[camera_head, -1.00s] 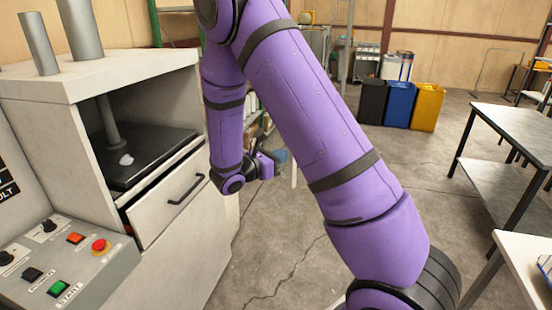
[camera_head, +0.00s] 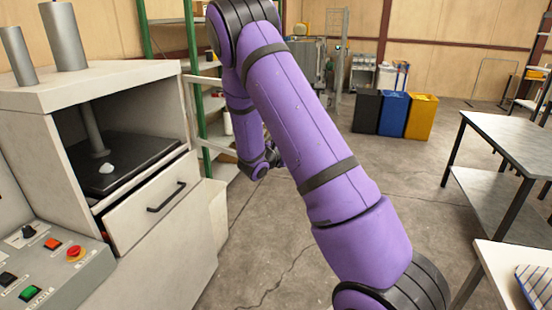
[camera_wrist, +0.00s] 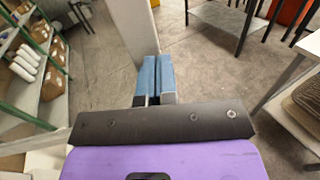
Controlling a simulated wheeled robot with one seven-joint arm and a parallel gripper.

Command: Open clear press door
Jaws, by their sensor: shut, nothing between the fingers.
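The press (camera_head: 150,235) stands at the left, and its front chamber (camera_head: 125,120) is visible with a dark plate and a small white piece inside. A pale, thin-framed panel (camera_head: 187,110) stands out from the press's right edge, looking like the clear door swung outward; its clear part is hard to make out. My gripper (camera_head: 264,168) is right of the press, apart from it and partly hidden by my forearm. In the wrist view, my blue fingertips (camera_wrist: 155,78) are together and empty. A pale upright slab (camera_wrist: 133,28) lies just beyond them; I cannot tell whether they touch.
Below the chamber, a drawer (camera_head: 150,205) with a black handle is tilted out. A control panel (camera_head: 45,265) with buttons is at the lower left. Green shelving (camera_head: 192,40) stands behind the press. Tables (camera_head: 515,145) are at the right. Open floor lies between.

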